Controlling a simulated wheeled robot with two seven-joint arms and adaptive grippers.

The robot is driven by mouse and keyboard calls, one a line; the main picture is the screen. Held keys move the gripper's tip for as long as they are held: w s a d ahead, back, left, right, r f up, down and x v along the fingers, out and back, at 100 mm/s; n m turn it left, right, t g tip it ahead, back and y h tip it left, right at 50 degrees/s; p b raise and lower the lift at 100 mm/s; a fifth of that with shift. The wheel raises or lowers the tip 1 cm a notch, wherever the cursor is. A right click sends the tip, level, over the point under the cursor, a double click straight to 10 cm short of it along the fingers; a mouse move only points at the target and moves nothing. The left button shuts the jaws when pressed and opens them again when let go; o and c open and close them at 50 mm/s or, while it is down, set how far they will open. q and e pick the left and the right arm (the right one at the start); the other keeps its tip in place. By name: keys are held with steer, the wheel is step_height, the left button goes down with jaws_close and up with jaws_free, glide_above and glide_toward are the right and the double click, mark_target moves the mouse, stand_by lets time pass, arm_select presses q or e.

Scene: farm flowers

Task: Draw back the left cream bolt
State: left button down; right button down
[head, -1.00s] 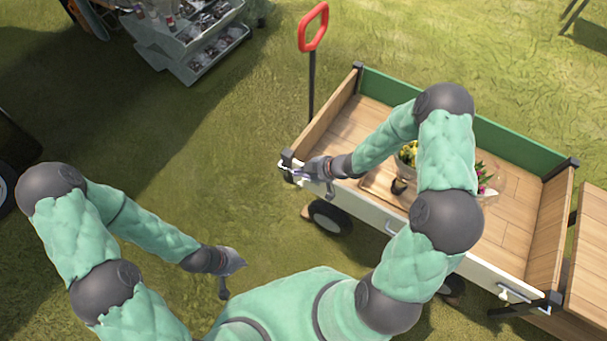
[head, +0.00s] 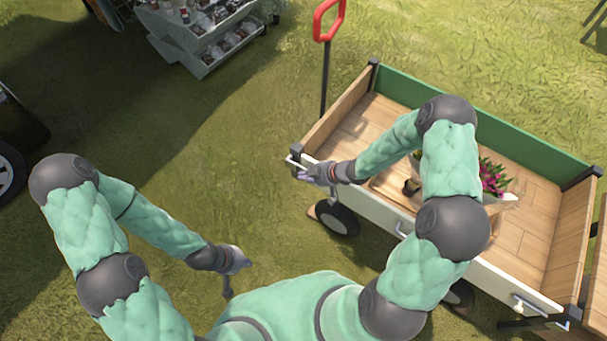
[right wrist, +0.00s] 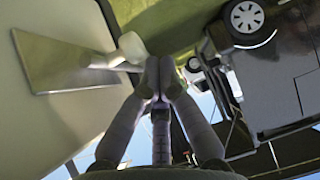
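The left cream bolt (head: 293,163) is at the left end of the wagon's white front side panel (head: 380,220) in the head view. My right gripper (head: 305,175) is right beside it, outside the panel. In the right wrist view, the bolt's cream knob (right wrist: 132,48) and its plate (right wrist: 62,64) lie left of my right fingertips (right wrist: 163,66). These fingertips are together, and the left one is against or very near the knob. The knob does not appear between them. My left gripper (head: 238,260) hangs low over the grass, away from the wagon; its fingers are too small to read.
A second bolt (head: 528,304) is at the panel's right end. Pink flowers (head: 493,177) stand in the wagon bed, partly hidden by my right arm. A red pull handle (head: 328,18) rises at the wagon's left. Open grass lies left of the wagon.

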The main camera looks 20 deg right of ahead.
steer(key=s+d+p, duration=0.1)
steer(key=s+d, duration=0.1)
steer(key=s, duration=0.1)
steer(key=shift+s+d+p, duration=0.1)
steer(key=shift+d+p, duration=0.1)
steer(key=shift+p, duration=0.1)
stand_by(0.3)
step_height(320, 180, up, 2)
steer(key=w+a+p, duration=0.2)
steer(key=w+a, duration=0.1)
steer(key=p+v, duration=0.3)
steer(key=v, duration=0.7)
steer(key=shift+s+d+p, duration=0.15)
steer(key=shift+s+p, duration=0.15)
steer(key=shift+p, duration=0.05)
steer(key=shift+f, duration=0.1)
